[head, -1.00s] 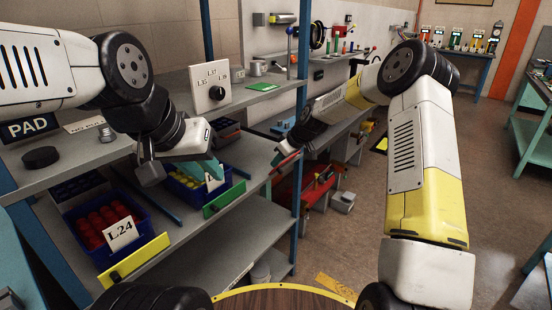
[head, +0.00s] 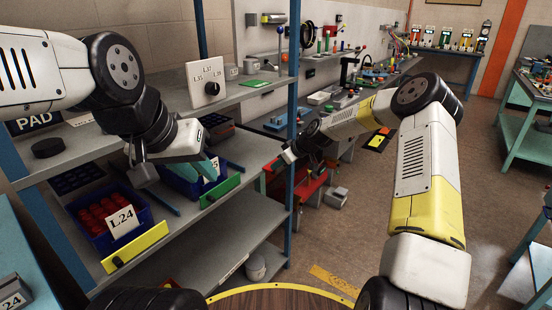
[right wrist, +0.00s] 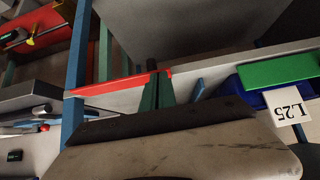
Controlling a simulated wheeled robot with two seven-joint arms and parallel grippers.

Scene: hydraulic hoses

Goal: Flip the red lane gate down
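The red lane gate (right wrist: 120,82) shows in the right wrist view as a thin red bar beside the blue shelf post, running to my fingertips. In the head view only a bit of red (head: 271,168) shows beside my right gripper (head: 284,160). In the right wrist view the dark green fingers of my right gripper (right wrist: 158,80) are close together at the bar's end, by a small dark knob. Whether they grip the knob is unclear. My left gripper (head: 205,168) has teal fingers over the L25 bin; their opening is hidden.
The green gate (head: 220,190) and yellow gate (head: 135,248) lie along the shelf's front edge, before the L25 bin and the L24 bin (head: 84,226) of red parts. A blue post (head: 293,190) stands beside my right gripper. Open floor lies to the right.

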